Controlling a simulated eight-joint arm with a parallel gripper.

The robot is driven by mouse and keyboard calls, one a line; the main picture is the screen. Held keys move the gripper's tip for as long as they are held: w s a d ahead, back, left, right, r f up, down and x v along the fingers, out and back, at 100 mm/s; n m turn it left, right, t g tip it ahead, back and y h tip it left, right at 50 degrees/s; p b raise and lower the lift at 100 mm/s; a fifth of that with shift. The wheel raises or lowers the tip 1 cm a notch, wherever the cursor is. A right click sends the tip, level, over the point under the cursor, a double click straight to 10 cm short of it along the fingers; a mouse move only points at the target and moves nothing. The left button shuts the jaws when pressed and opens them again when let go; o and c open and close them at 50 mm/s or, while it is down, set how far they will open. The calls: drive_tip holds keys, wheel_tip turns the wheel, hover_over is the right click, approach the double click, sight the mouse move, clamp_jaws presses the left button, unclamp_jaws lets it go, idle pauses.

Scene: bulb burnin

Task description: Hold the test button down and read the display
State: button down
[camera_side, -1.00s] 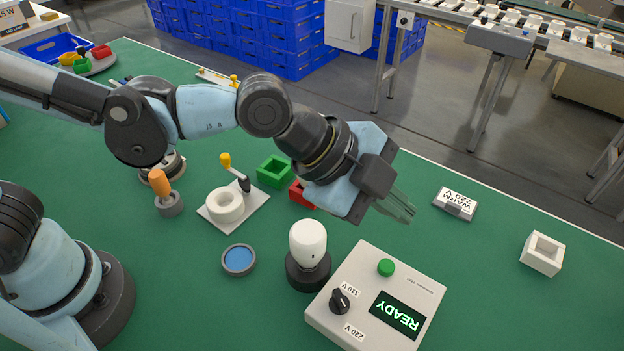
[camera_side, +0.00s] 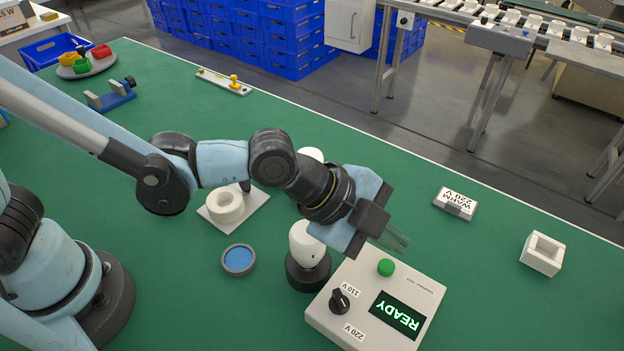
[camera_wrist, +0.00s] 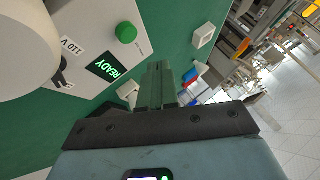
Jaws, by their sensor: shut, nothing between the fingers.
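The pale test box (camera_side: 350,275) stands at the front right of the green bench. Its green button (camera_side: 386,267) stands up from the top, and its display (camera_side: 397,315) shows READY in green. A black knob (camera_side: 340,301) sits between the labels 110 V and 220 V. My gripper (camera_side: 398,241) is shut and empty, above and behind the button, apart from it. In the wrist view the button (camera_wrist: 126,32) and display (camera_wrist: 114,67) lie beyond my fingers (camera_wrist: 158,70). A white bulb (camera_side: 304,243) stands in a black socket (camera_side: 308,274) left of the box, partly hidden by my gripper.
A grey block (camera_side: 456,204) reading WARM 220 V and a white square holder (camera_side: 543,254) stand at the right. A blue-centred round dish (camera_side: 239,260) and a white ring on a plate (camera_side: 225,205) lie left. Bench between box and white holder is clear.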

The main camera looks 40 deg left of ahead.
sight(381, 266)
drive_tip(key=shift+f, duration=1.55)
drive_tip(key=shift+f, duration=0.1)
idle(0.8)
drive_tip(key=shift+f, duration=0.3)
drive_tip(key=shift+f, duration=0.4)
idle(0.8)
idle(1.5)
drive_tip(key=shift+r, duration=0.85)
drive_tip(key=shift+r, duration=2.5)
